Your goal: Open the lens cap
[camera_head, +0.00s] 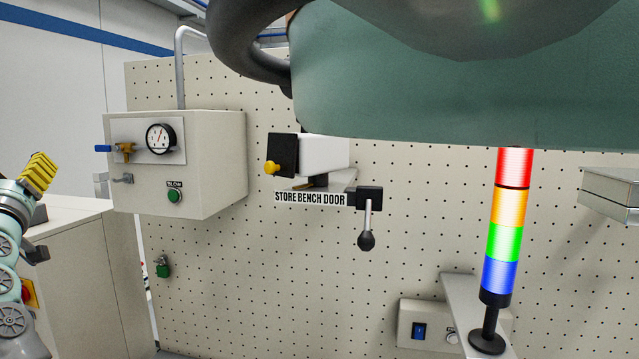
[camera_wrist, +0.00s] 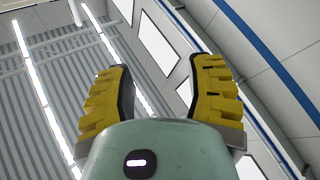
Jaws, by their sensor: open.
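A white box-shaped device (camera_head: 325,153) is mounted on the pegboard above a label reading "STORE BENCH DOOR". A black square plate (camera_head: 282,155) with a yellow knob covers its left end and looks like the lens cap, closed against the body. My gripper (camera_head: 38,172) is at the far left of the head view, its yellow fingers pointing up, well apart from the device. In the wrist view my gripper (camera_wrist: 165,72) has its two yellow fingers spread with nothing between them. The wrist view shows only ceiling and wall, no cap.
A black lever (camera_head: 367,225) hangs right of the label. A grey box (camera_head: 215,160) with a gauge and green button stands out from the pegboard at left. A lit signal tower (camera_head: 505,225) stands at right. A large green body (camera_head: 430,80) fills the upper foreground.

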